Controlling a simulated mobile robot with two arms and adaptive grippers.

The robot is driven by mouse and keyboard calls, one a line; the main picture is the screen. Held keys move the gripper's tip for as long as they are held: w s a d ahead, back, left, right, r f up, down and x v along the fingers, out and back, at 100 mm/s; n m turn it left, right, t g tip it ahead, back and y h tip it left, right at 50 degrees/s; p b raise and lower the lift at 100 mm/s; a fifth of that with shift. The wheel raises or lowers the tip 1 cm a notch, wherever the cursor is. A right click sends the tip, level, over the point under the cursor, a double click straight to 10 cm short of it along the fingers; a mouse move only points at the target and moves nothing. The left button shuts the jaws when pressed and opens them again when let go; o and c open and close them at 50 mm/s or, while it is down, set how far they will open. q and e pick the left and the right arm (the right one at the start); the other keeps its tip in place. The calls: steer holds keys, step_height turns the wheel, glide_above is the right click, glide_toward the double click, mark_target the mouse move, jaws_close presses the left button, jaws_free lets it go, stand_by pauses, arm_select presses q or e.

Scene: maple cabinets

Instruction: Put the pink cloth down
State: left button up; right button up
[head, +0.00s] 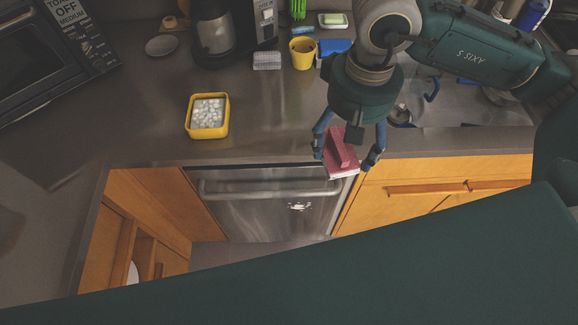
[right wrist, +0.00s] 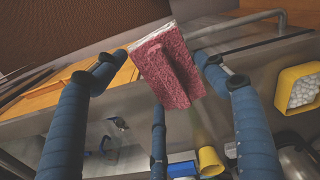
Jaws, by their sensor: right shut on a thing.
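The pink cloth (head: 341,150) is a folded, textured piece with a pale edge. My right gripper (head: 346,157) holds it between its blue fingers, and it appears in front of the counter's front edge, by the right end of the dishwasher. How high it is above the counter level I cannot tell. In the right wrist view the cloth (right wrist: 168,68) sits between the blue fingertips. My left gripper is not in view.
The counter (head: 270,130) has bare room left of the cloth. A yellow container with white pieces (head: 208,116) stands there. A yellow cup (head: 302,52), coffee maker (head: 213,30) and sponge dish (head: 333,20) are at the back. The dishwasher (head: 262,205) is below.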

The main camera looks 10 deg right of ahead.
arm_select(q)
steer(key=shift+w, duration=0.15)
arm_select(e)
steer(key=shift+w+a+r, duration=0.1)
steer(key=shift+w, duration=0.35)
steer(key=w+a+r+m, duration=0.15)
steer(key=w+r, duration=0.25)
steer(key=w, duration=0.6)
step_height(320, 180, up, 5)
steer(key=b, duration=0.1)
glide_above(297, 120)
steer(key=shift+m, duration=0.35)
step_height(297, 120, down, 16)
steer(key=p, duration=0.3)
steer(key=shift+r, duration=0.2)
step_height(297, 120, down, 3)
steer(key=shift+f+p, duration=0.2)
steer(key=shift+p, duration=0.65)
steer(key=shift+f, duration=0.3)
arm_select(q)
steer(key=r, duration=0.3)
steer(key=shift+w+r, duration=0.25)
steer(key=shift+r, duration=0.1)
